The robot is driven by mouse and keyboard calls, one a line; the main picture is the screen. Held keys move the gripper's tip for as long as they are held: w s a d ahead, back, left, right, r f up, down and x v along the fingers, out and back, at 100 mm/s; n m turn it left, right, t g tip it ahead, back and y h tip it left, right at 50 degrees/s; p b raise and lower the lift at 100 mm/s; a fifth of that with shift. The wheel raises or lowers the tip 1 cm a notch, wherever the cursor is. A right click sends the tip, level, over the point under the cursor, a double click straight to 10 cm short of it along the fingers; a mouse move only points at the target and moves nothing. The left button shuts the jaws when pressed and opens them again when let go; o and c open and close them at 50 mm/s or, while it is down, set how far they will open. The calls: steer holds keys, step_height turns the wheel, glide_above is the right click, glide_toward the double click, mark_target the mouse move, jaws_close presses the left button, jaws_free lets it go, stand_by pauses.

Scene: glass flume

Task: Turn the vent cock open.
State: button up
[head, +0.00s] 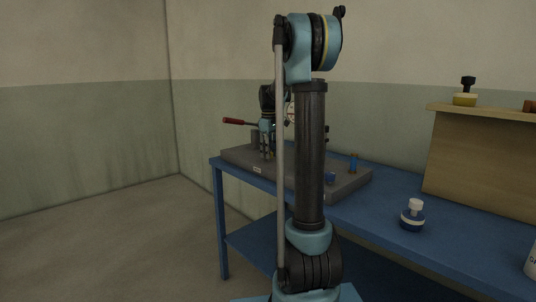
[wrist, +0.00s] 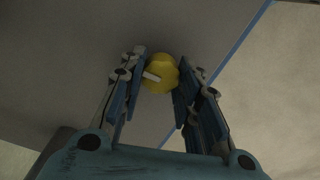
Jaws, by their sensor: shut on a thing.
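A round yellow knob (wrist: 160,73) with a pale pointer bar sits on a grey surface in the wrist view; it appears to be the vent cock. The bar points left and slightly up, toward the left finger. My gripper (wrist: 159,88) has its two fingers on either side of the knob and is shut on it. In the head view my gripper (head: 267,156) points down at the left part of the grey apparatus base (head: 240,157). The knob is hidden there by my fingers.
The base stands on a blue table (head: 385,190). A red-handled lever (head: 238,121), a dial gauge (head: 291,113) and a blue-and-brown post (head: 353,162) are near my arm.

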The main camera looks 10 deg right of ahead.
steer(key=o, duration=1.1)
steer(key=shift+w, duration=0.15)
steer(key=shift+c, duration=0.2)
step_height(320, 180, up, 12)
